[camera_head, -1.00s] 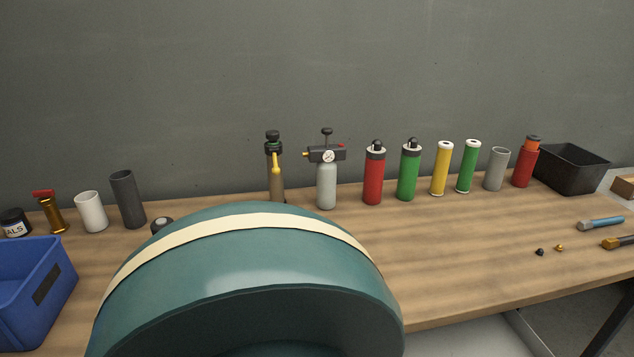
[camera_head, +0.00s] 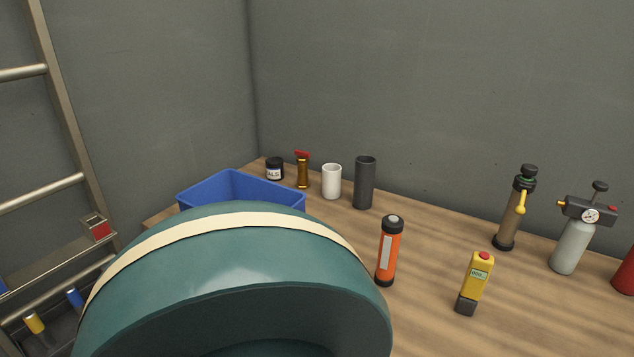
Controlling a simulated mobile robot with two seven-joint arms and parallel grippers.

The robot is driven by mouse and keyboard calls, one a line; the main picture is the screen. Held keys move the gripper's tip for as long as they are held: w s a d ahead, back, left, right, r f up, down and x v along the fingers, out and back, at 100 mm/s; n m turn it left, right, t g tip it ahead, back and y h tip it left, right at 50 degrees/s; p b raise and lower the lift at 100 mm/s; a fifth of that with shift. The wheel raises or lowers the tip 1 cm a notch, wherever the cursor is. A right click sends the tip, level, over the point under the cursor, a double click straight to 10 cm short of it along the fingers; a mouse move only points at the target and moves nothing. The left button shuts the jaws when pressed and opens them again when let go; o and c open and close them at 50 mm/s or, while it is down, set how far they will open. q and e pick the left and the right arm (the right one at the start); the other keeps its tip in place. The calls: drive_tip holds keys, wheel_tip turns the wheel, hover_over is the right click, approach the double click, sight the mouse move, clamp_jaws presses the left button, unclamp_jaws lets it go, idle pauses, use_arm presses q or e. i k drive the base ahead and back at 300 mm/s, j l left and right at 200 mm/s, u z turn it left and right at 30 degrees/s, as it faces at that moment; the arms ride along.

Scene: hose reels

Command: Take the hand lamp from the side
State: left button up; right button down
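The hand lamp appears to be the orange cylinder (camera_head: 389,252) with black ends, a grey top and a pale strip on its side. It stands upright on the wooden bench, right of centre in the head view. Its full height shows and nothing covers it. Neither of my grippers is in view.
A yellow meter (camera_head: 476,281) stands right of the lamp. Behind are a dark grey cup (camera_head: 364,183), a white cup (camera_head: 331,182), a brass fitting (camera_head: 303,171) and a jar (camera_head: 274,168). A blue bin (camera_head: 240,186) is left, a pump (camera_head: 516,208) right. Bare wood (camera_head: 435,240) lies between.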

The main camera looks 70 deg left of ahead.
sight(391, 234)
drive_tip(key=u, duration=1.85)
